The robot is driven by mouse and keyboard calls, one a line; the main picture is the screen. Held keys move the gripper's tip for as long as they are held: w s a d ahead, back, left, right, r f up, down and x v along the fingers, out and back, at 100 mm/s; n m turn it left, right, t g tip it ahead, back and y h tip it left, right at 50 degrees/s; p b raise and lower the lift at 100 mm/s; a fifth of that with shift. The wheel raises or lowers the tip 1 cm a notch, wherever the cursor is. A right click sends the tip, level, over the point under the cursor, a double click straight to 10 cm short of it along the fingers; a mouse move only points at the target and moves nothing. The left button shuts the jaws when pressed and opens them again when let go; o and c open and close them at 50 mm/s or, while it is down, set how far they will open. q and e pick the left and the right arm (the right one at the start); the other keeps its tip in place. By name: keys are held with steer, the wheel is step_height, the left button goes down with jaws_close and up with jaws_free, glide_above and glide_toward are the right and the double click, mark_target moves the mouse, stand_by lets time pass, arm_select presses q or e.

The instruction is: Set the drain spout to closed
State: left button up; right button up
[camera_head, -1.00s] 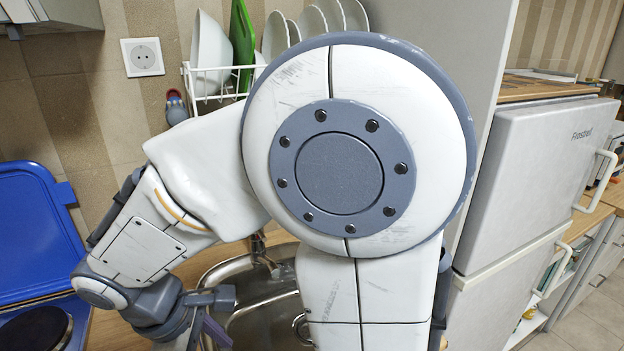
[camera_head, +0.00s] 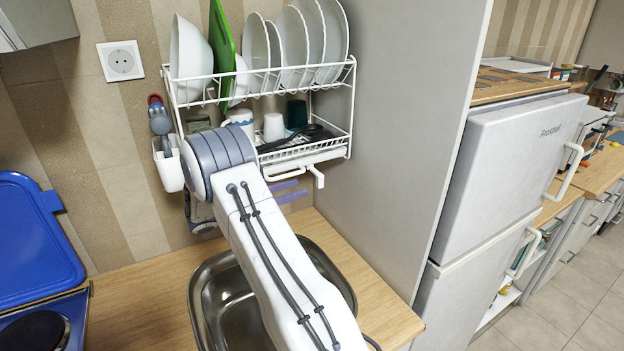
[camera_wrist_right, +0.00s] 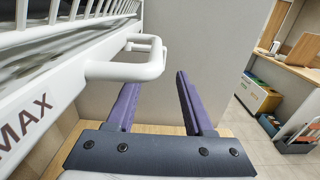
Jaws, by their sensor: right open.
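The dish rack (camera_head: 350,100) hangs on the wall above the sink, with a white drip tray under its lower shelf. A white bent spout (camera_head: 319,174) sticks out at the tray's right front corner. In the right wrist view the spout (camera_wrist_right: 125,71) is a bent white tube beside the tray wall (camera_wrist_right: 40,110) marked "MAX". My right gripper (camera_head: 306,187) is open, its two purple fingers just below the spout. In the wrist view the gripper (camera_wrist_right: 157,81) shows an empty gap, with the spout above the left finger. My left gripper is not in view.
Plates, a bowl and a green board stand in the rack; cups are below. A utensil holder (camera_head: 168,162) hangs at its left. The sink (camera_head: 222,300) is below my arm. A tall grey panel (camera_head: 405,130) stands close on the right.

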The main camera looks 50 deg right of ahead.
mark_target(317, 183)
steer(key=p+x, duration=0.1)
steer(key=x, duration=0.3)
steer(key=shift+s+d+r+p, duration=0.1)
steer(key=shift+d+r+p, duration=0.1)
steer(key=shift+p, duration=0.1)
steer(key=shift+s+d+f, duration=0.2)
steer(key=shift+d, duration=0.4)
jaws_close()
